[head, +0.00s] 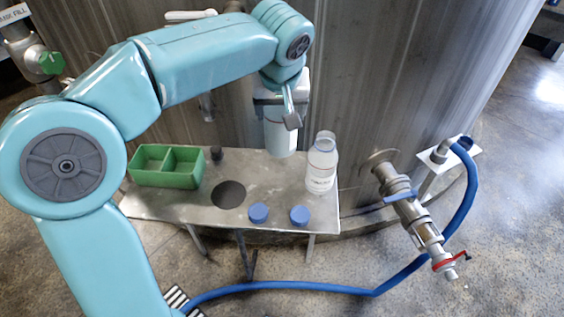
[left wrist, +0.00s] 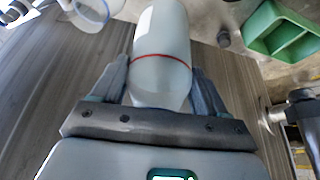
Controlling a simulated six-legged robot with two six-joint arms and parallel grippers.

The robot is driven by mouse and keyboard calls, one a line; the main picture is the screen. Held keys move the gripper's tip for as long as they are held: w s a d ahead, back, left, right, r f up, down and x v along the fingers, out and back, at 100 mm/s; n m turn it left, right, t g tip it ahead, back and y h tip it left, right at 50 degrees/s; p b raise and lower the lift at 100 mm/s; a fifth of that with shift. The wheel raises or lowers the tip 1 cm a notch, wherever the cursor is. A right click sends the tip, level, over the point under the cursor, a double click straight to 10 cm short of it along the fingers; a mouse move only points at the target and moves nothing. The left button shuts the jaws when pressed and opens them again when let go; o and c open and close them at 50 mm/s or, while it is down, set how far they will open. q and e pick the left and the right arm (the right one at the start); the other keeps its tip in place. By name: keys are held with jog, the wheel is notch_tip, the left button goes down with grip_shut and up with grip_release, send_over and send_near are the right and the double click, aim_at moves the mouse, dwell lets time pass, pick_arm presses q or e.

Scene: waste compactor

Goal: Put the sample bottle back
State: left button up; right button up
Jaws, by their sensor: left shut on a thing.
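My left gripper (head: 281,104) is shut on a white sample bottle (head: 280,138) with a red line around it. In the left wrist view the two fingers of the left gripper (left wrist: 162,82) press on the sides of that bottle (left wrist: 160,40). In the head view it is near upright over the back part of the metal shelf (head: 150,208). I cannot tell whether its base touches the shelf. A second, clear bottle (head: 321,165) with a white label stands uncapped on the shelf's right end. My right gripper is not in view.
A green two-compartment box (head: 166,167) sits at the shelf's left. Two blue caps (head: 258,213) (head: 299,215) lie at the front edge, near a round hole (head: 228,195). The large metal tank (head: 385,80) rises behind. A valve pipe (head: 413,215) and blue hose (head: 300,287) are right and below.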

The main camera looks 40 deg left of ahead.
aim_at(280, 155)
pick_arm(q)
jog(key=f+b, duration=0.1)
jog(key=f, duration=0.6)
jog(key=shift+s+f+b, duration=0.2)
jog(key=shift+f+b, duration=0.15)
jog(key=shift+b, duration=0.05)
jog(key=shift+w+f, duration=0.15)
jog(key=shift+f, duration=0.15)
notch_tip(280, 155, down, 4)
jog(key=shift+f+b, duration=0.15)
jog(key=shift+b, duration=0.45)
jog(key=o, duration=1.6)
